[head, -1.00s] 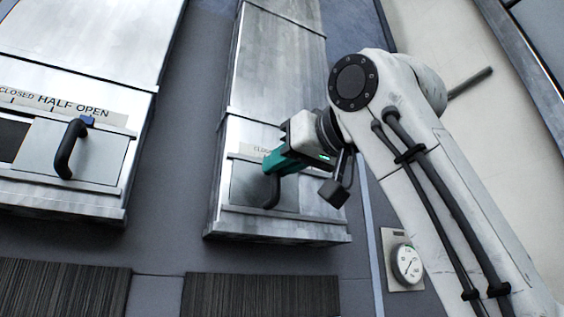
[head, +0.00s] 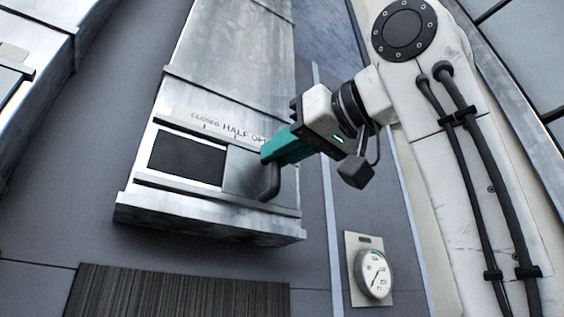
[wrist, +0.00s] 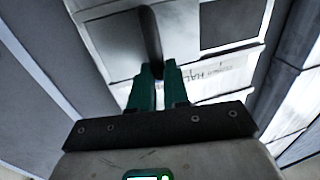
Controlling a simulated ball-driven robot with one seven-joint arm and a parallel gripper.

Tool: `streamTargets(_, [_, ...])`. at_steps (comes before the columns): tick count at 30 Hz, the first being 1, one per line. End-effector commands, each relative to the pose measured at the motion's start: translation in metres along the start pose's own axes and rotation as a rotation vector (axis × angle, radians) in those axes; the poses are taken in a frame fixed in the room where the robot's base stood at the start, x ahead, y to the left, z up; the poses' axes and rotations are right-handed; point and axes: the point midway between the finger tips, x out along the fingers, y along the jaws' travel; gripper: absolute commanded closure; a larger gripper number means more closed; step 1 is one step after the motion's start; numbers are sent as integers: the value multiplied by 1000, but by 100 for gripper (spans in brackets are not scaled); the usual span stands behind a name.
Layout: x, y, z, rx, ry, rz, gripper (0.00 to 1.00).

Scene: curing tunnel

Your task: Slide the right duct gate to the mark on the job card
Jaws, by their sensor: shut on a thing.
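The right duct gate (head: 241,170) is a pale metal plate in a slot across the right duct (head: 235,65). Left of the plate a dark opening (head: 187,158) shows. My gripper (head: 268,156) has teal fingers shut on the gate's black handle (head: 270,182). In the wrist view the fingers (wrist: 158,72) close around the handle (wrist: 150,35). A label strip (head: 200,121) above the slot reads CLOSED and HALF OPEN; its right end is hidden behind my gripper. The job card is not seen in these frames.
Part of another duct (head: 35,30) is at the far left. A round dial gauge (head: 374,275) is on the wall at the lower right. A dark ribbed panel (head: 180,292) is below the duct. The wall between the ducts is bare.

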Motion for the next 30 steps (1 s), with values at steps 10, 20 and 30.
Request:
streamTargets(10, [-1, 5, -1, 5, 3, 11, 78])
streamTargets(20, [0, 4, 0, 3, 1, 7, 59])
streamTargets(30, [-25, 3, 2, 0, 5, 8, 59])
